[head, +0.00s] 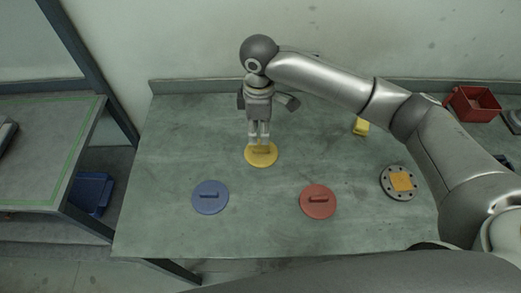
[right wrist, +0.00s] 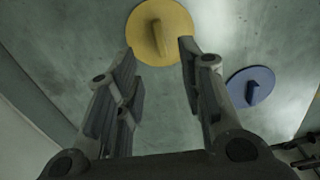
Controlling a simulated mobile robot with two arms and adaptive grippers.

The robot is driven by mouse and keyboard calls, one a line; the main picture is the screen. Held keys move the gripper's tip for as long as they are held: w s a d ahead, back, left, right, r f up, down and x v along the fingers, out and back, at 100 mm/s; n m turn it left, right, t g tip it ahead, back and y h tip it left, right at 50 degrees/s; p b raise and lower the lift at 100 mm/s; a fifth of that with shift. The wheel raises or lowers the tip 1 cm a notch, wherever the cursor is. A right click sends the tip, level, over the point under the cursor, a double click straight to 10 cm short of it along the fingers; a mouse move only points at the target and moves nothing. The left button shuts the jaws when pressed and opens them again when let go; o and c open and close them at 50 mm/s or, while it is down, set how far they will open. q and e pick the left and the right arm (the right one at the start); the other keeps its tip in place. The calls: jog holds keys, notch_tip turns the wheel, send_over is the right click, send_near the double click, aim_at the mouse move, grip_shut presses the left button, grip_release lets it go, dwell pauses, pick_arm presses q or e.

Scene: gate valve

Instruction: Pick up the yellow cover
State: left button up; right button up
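The yellow cover (head: 261,159), a round disc with an upright handle, lies flat on the grey-green table. My right gripper (head: 259,142) points down over it, with its fingertips close to the cover's handle. In the right wrist view the two fingers of the right gripper (right wrist: 157,50) are apart with nothing held between them. There the yellow cover (right wrist: 165,32) lies beyond the fingertips, its handle lined up with the gap. I cannot tell whether the fingertips touch the cover. My left gripper is not in view.
A blue cover (head: 210,198) and a red cover (head: 318,202) lie on the table nearer the front. A grey flange with an orange top (head: 401,181) and a small yellow object (head: 361,127) are at the right. A red bin (head: 473,103) stands at the back right.

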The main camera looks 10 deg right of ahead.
aim_at(259, 148)
jog(key=shift+s+f, duration=0.2)
jog(key=shift+f, duration=0.8)
jog(key=shift+w+f+p, duration=0.15)
jog(key=shift+f+p, duration=0.3)
jog(key=shift+f, duration=0.25)
notch_tip(259, 148, down, 4)
jog(key=shift+a+r+p, duration=0.1)
jog(key=shift+r+p, duration=0.1)
jog(key=shift+p, duration=0.4)
jog(key=shift+f, duration=0.35)
jog(key=shift+c, duration=0.3)
grip_shut()
